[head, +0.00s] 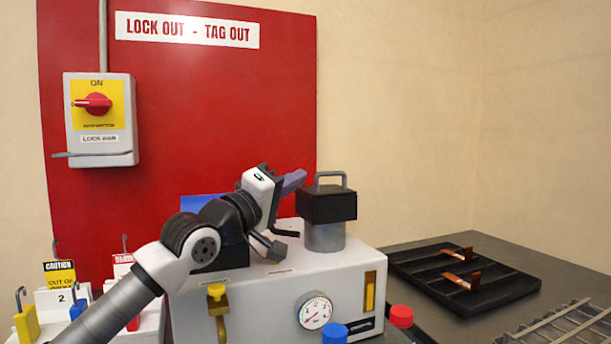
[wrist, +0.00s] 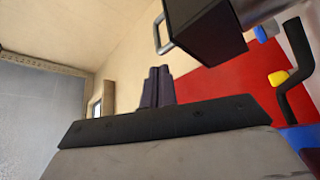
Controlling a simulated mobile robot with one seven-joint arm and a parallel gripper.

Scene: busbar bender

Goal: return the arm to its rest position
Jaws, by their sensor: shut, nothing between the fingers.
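My gripper (head: 293,182) is raised over the white machine (head: 265,300), its fingers pointing right and slightly up. It is just left of the black block with a handle (head: 328,204) on a metal cylinder. In the wrist view the dark fingers of my gripper (wrist: 157,87) are together and empty. The black block (wrist: 200,30) with its handle is near them at the upper right there. Whether the gripper touches it I cannot tell. My arm reaches in from the lower left of the head view.
A red lockout board (head: 200,110) with a switch box (head: 100,120) stands behind. Padlocks and tags (head: 60,275) are at the lower left. A black tray (head: 465,275) with copper pieces and a wire rack (head: 565,325) lie on the right table. Blue (head: 334,333) and red (head: 401,316) knobs are in front.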

